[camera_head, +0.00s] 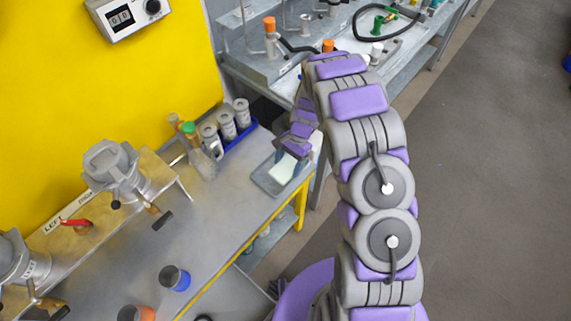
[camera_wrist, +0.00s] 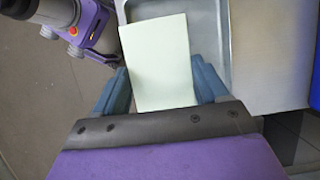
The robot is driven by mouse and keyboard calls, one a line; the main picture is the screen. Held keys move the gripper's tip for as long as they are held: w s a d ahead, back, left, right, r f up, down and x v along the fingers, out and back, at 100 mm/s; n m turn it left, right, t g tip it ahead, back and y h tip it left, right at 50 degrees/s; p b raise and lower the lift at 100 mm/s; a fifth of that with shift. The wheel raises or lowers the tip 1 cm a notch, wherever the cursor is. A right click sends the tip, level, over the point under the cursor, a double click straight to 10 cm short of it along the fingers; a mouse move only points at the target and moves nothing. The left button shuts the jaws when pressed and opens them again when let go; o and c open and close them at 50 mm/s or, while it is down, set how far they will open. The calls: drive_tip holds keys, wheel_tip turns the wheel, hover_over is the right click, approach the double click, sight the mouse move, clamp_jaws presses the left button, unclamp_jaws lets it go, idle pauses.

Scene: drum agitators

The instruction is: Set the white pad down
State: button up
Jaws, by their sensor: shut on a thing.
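The white pad (camera_wrist: 158,65) is a pale, flat rectangle, and it fills the space between the two blue fingers in the wrist view. My gripper (camera_wrist: 162,88) is shut on it, with a finger at each side edge. The head view shows the pad (camera_head: 283,169) over a shallow grey metal tray (camera_head: 266,183) at the right end of the workbench. The tray (camera_wrist: 215,12) also shows behind the pad in the wrist view. Whether the pad touches the tray's floor cannot be told. My gripper (camera_head: 287,156) is partly hidden by my arm in the head view.
Left of the tray, a blue rack (camera_head: 243,138) holds several metal cylinders, near a green-capped flask (camera_head: 199,150). Cups, one blue (camera_head: 175,278), stand at the front. Metal agitator heads (camera_head: 112,170) stand at left.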

sight(284, 159)
drive_tip(key=shift+w+a+f, duration=0.1)
drive_tip(key=shift+w+a, duration=0.05)
drive_tip(key=shift+w, duration=0.35)
drive_tip(key=shift+w+a+f, duration=0.1)
drive_tip(key=shift+w, duration=0.35)
drive_tip(key=a, duration=0.1)
drive_tip(key=a+f, duration=0.1)
drive_tip(key=a, duration=0.1)
drive_tip(key=shift+w+a, duration=0.1)
drive_tip(key=shift+w, duration=0.05)
drive_tip(key=shift+d+f+b, duration=0.2)
drive_tip(key=shift+f+b, duration=0.1)
drive_tip(key=shift+f, duration=0.3)
drive_tip(key=shift+d+f+b, duration=0.2)
drive_tip(key=shift+f+b, duration=0.1)
drive_tip(key=shift+f, duration=0.3)
drive_tip(key=shift+d, duration=1.2)
drive_tip(key=o, duration=1.1)
drive_tip(key=a, duration=0.2)
drive_tip(key=shift+a+f, duration=0.15)
drive_tip(key=shift+a, duration=0.15)
drive_tip(key=shift+d, duration=0.75)
drive_tip(key=shift+a, duration=0.2)
